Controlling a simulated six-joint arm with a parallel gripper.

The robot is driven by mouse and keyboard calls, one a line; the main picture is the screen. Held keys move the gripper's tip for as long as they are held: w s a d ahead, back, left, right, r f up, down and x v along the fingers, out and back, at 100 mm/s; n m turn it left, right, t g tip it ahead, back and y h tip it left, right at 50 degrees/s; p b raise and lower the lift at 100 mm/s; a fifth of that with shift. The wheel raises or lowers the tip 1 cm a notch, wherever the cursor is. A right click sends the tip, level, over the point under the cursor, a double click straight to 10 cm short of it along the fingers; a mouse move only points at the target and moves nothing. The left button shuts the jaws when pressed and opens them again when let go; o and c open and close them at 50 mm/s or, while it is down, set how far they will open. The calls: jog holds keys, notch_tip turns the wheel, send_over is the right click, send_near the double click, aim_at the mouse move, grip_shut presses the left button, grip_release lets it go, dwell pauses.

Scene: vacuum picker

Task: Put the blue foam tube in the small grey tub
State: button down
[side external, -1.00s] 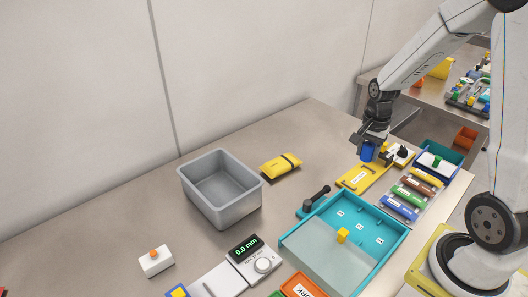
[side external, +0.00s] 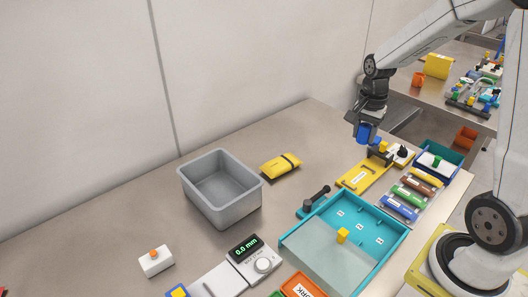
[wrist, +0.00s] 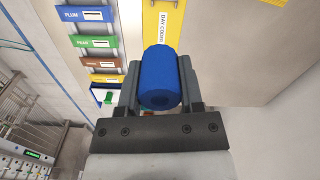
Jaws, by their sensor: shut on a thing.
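My gripper (side external: 364,130) is shut on the blue foam tube (wrist: 160,76) and holds it in the air over the far right part of the table. The tube also shows in the side view (side external: 363,132), partly covered by the fingers. The grey tub (side external: 213,190) stands on the table left of centre in the side view, well to the left of my gripper. Its visible inside looks empty.
A yellow pouch (side external: 280,166) lies right of the tub. A dark-handled lever (side external: 314,200), a teal tray (side external: 376,232), a yellow plate (side external: 362,178) and coloured labelled bars (side external: 409,195) fill the right side. A gauge with a display (side external: 252,258) stands in front. The table left of the tub is clear.

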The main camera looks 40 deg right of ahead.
jog(key=w+a, duration=0.5)
jog(key=w, duration=0.3)
send_over(227, 196)
jog(key=s, duration=0.2)
jog(key=shift+n, duration=0.4)
jog(key=shift+s+a+f, duration=0.1)
jog(key=shift+a+f, duration=0.15)
jog(key=shift+f, duration=2.65)
jog(key=shift+a+f, duration=0.2)
jog(key=shift+f, duration=2.75)
jog(key=shift+s+a+f, duration=0.1)
jog(key=shift+a+f, duration=0.15)
jog(key=shift+f, duration=2.65)
jog(key=shift+f, duration=0.15)
jog(key=shift+c, duration=1.2)
grip_release()
